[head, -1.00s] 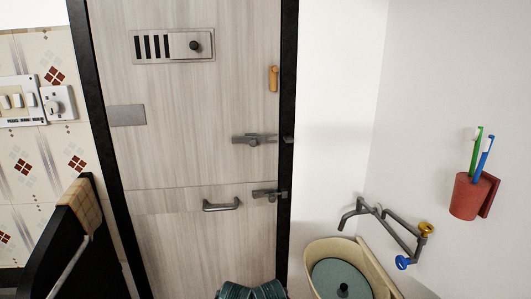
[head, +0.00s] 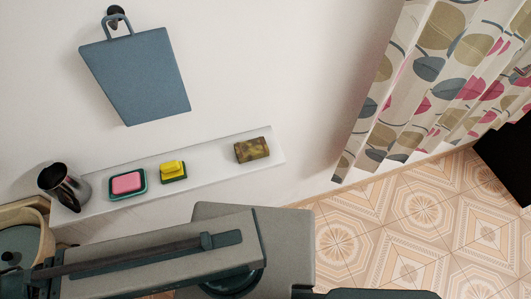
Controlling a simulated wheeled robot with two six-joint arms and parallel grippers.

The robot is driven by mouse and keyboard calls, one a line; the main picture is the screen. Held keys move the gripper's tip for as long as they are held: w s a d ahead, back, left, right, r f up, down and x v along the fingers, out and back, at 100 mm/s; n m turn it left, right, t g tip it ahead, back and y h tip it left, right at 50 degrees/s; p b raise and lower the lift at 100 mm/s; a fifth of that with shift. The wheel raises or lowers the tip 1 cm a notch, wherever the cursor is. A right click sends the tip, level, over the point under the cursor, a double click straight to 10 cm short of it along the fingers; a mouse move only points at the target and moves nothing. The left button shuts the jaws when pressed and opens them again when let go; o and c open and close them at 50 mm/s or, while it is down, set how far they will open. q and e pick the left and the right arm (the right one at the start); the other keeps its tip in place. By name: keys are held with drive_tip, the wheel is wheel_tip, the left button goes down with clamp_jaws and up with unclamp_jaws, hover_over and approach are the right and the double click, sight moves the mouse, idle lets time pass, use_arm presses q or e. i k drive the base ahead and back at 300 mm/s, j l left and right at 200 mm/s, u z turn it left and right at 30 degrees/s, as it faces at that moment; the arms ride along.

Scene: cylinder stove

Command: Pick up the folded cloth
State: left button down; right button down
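A small brown and olive patterned bundle (head: 251,150) lies at the right end of a white wall shelf (head: 215,163). It may be the folded cloth, but I cannot tell for sure from its look. Nothing touches it. Grey links of my own arm or body fill the lower middle, below the shelf. Neither of my grippers can be made out in this view.
On the shelf are a yellow and green sponge (head: 173,170), pink soap in a green dish (head: 127,185) and a metal jug (head: 62,187). A blue-grey board (head: 137,75) hangs above. A patterned curtain (head: 430,75) hangs at right over open tiled floor (head: 420,215).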

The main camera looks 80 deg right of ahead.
sight(257, 148)
drive_tip(key=z, duration=0.45)
drive_tip(key=j+z, duration=0.1)
drive_tip(key=z, duration=0.35)
drive_tip(key=k+z, duration=0.1)
drive_tip(key=z, duration=0.85)
drive_tip(key=k+z, duration=0.15)
drive_tip(key=z, duration=0.75)
